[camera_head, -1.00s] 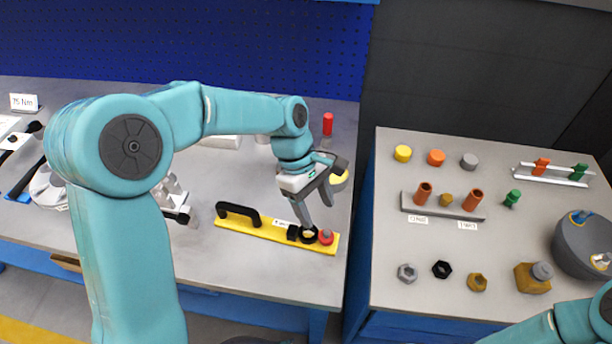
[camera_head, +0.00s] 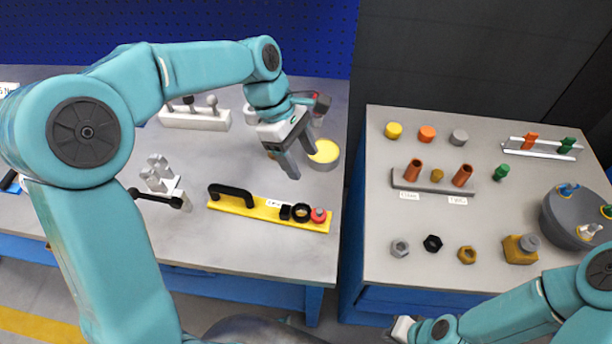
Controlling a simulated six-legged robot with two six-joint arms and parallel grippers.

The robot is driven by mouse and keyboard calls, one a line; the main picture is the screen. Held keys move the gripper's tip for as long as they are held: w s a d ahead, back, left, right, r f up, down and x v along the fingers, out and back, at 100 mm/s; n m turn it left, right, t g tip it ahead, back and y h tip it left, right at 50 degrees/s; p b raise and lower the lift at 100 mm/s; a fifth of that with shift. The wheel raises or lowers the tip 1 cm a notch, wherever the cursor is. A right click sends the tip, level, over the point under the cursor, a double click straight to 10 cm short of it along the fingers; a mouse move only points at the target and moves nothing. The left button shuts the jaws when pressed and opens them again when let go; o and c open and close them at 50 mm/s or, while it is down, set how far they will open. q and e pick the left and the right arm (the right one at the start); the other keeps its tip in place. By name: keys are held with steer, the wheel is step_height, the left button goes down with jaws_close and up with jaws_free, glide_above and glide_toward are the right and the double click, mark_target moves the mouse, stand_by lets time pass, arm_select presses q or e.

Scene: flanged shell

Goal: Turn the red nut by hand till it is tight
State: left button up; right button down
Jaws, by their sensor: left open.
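A small red round piece (camera_head: 318,214) with a greyish top sits at the right end of a yellow strip (camera_head: 232,210) on the left bench. It is the only red nut-like piece I make out; I cannot tell its threads. A black ring (camera_head: 301,211) and a black block (camera_head: 285,212) sit just left of it. My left gripper (camera_head: 301,162) is open and empty, above the bench behind the strip, apart from the red piece. My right gripper (camera_head: 402,329) shows only in part at the bottom edge; its jaws cannot be made out.
A yellow-topped round tin (camera_head: 325,153) stands beside my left gripper. A black handle (camera_head: 232,193) rises from the strip. The right bench (camera_head: 385,215) holds several nuts, pegs and a grey round vessel (camera_head: 572,222). A gap separates the benches.

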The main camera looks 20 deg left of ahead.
arm_select(q)
steer(key=s+r+n+p, duration=0.2)
steer(key=s+p, duration=0.2)
glide_toward(319, 214)
steer(key=shift+t, duration=0.3)
steer(key=x, duration=0.7)
steer(key=shift+s+f, duration=0.15)
steer(key=shift+f, duration=0.05)
steer(key=shift+s+d+f, duration=0.15)
steer(key=shift+d+f, duration=0.1)
steer(key=shift+f, duration=0.25)
steer(key=shift+f, duration=0.1)
